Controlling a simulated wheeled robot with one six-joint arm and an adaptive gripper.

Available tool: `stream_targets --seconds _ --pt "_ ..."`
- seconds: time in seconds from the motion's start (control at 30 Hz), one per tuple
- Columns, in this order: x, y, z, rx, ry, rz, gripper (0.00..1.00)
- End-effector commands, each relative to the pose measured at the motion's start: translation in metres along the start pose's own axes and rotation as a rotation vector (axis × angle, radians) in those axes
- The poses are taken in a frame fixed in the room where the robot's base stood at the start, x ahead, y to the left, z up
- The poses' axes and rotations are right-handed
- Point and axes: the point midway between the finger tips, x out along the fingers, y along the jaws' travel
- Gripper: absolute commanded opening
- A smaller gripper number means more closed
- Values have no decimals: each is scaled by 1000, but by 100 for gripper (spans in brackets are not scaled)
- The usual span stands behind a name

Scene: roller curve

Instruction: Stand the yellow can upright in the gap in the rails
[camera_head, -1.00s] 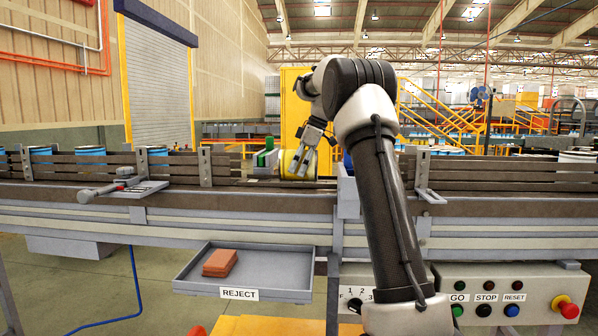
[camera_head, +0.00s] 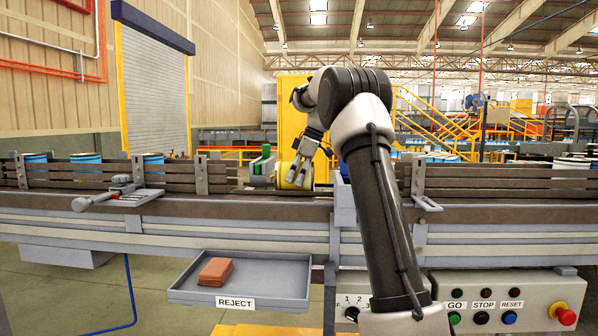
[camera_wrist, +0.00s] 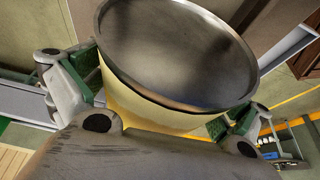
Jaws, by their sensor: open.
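The yellow can (camera_head: 289,180) lies on its side, it seems, in the gap between the rails on the conveyor, its far side hidden. My gripper (camera_head: 297,174) reaches down over it from the right. In the wrist view the can (camera_wrist: 150,112) shows a bare metal round end (camera_wrist: 178,50) and a yellow wall. My open gripper's (camera_wrist: 150,118) green-padded fingers stand on either side of the can. I cannot tell whether the pads touch it.
Rails (camera_head: 95,172) run on the left and more rails (camera_head: 490,180) on the right, with blue cans behind them. A clamp with a handle (camera_head: 118,194) sits at left. A reject tray (camera_head: 285,290) holding orange-brown pieces and a button panel (camera_head: 530,325) are in front.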

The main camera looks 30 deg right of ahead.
Motion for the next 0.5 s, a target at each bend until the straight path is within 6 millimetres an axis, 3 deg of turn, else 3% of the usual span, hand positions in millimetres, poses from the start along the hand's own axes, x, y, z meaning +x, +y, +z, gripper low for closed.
stream_targets --seconds 0.5 --pt "-100 1 0 0 1 3 100"
